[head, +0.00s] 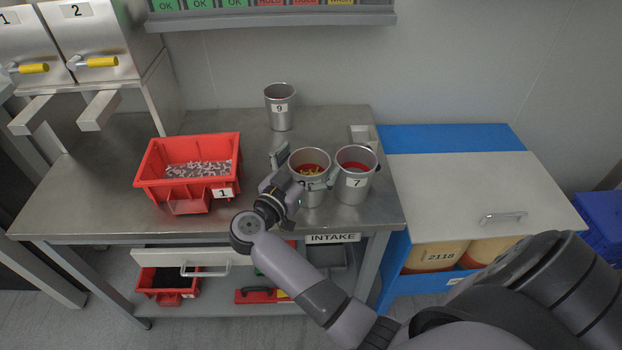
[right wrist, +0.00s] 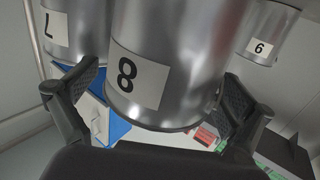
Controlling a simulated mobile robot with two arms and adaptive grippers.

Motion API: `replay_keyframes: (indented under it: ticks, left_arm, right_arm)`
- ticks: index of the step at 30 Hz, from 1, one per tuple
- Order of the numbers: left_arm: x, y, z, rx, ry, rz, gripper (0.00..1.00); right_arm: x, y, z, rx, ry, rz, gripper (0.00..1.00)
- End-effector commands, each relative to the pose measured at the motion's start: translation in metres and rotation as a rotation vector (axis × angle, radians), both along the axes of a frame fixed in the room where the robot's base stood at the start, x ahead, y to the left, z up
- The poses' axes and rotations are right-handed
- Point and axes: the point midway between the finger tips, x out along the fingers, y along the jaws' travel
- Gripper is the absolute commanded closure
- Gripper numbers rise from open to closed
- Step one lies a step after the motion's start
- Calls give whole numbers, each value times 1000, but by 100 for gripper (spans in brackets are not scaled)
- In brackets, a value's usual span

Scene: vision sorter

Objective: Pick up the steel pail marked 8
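In the right wrist view the fingers (right wrist: 160,95) stand on both sides of the pail, with a small gap at the left one. My left gripper is not in view.
Pail 7 (head: 353,189) stands close at the right, near the right finger. Pail 9 (head: 279,115) stands behind. A red bin marked 1 (head: 150,189) is at the left. A small grey tray (head: 361,133) lies behind pail 7. A blue cabinet (head: 440,138) adjoins the table's right.

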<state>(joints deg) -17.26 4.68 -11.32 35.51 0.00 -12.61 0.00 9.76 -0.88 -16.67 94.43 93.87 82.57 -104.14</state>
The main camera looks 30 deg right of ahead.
Motion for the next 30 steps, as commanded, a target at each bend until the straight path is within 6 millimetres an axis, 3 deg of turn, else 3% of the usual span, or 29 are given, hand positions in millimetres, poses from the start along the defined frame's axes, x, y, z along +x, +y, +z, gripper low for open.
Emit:
replay_keyframes:
  ticks: [30]
  left_arm:
    - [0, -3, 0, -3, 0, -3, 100]
  right_arm:
    - [0, 0, -1, 2, 1, 1, 70]
